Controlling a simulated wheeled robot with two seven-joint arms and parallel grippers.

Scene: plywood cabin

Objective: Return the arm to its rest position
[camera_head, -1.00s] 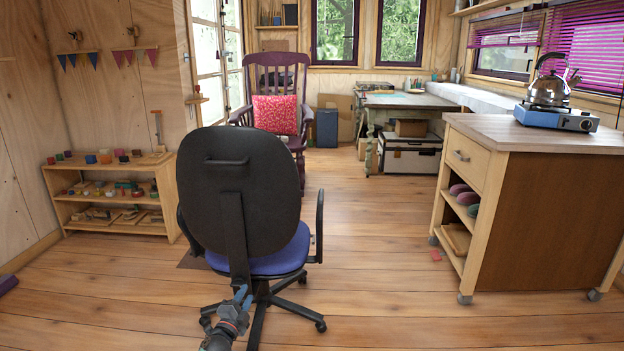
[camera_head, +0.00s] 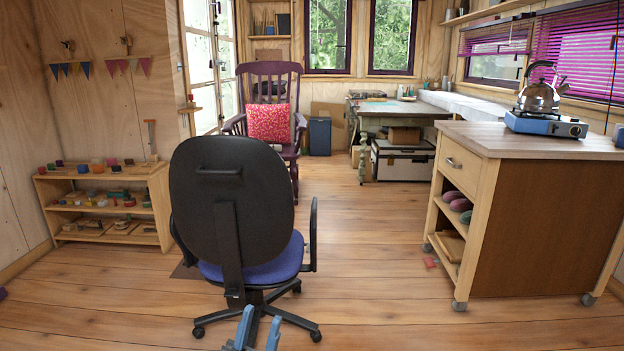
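My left gripper (camera_head: 262,315) shows at the bottom edge of the head view, left of the middle. Its two blue fingers stand apart with nothing visible between them. Only the finger end shows; most of the arm is below the frame. In the picture it overlaps the foot of the black office chair (camera_head: 233,200); I cannot tell how far apart they are. My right gripper is not in view.
The office chair stands just ahead, with a purple rocking chair (camera_head: 270,82) behind it. A wheeled wooden cabinet (camera_head: 545,225) bearing a kettle (camera_head: 538,97) is at right. A low shelf (camera_head: 105,172) is at left. Floor (camera_head: 365,240) between chair and cabinet is clear.

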